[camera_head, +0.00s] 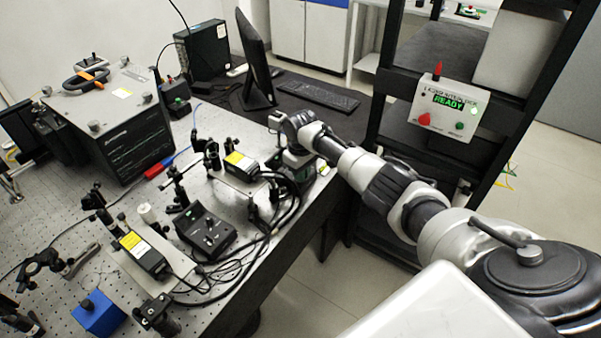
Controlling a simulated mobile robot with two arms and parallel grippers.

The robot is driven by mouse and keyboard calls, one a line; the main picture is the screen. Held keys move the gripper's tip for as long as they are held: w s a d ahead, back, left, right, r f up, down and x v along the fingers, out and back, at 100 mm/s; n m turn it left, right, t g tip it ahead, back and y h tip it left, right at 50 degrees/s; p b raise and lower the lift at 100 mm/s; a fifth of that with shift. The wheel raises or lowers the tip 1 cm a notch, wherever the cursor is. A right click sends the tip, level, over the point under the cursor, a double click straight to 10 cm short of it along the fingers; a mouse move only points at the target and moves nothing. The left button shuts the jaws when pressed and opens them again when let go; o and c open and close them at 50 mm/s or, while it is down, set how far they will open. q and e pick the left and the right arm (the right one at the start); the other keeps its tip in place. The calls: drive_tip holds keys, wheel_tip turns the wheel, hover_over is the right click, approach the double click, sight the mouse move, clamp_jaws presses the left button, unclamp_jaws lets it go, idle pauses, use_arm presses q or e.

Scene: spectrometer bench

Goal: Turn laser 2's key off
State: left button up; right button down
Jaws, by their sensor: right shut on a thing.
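My right arm reaches in from the right. Its gripper (285,160) points down at the rear black laser control box (302,172), at the bench's right edge. The gripper is shut on a small part on top of this box, seemingly its key; the wrist and fingers hide the key and its angle. A black laser head with a yellow label (240,162) sits just left of this box. A second control box (205,232) stands nearer, beside another yellow-labelled laser head (142,253). I cannot read which laser is number 2. My left gripper is not in view.
Black cables (265,240) loop between the control boxes along the bench edge. Optic mounts and a blue block (98,314) stand on the perforated bench. A large black instrument (120,125), a monitor (255,60) and keyboard (317,92) are behind. An interlock panel (448,106) reads READY.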

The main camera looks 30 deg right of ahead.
drive_tip(key=shift+n, duration=0.9)
drive_tip(key=c, duration=1.3)
unclamp_jaws()
drive_tip(key=shift+o, duration=0.2)
drive_tip(key=shift+r, duration=0.1)
wheel_tip(320, 180, up, 11)
drive_tip(key=b, duration=0.2)
drive_tip(key=shift+f, duration=0.2)
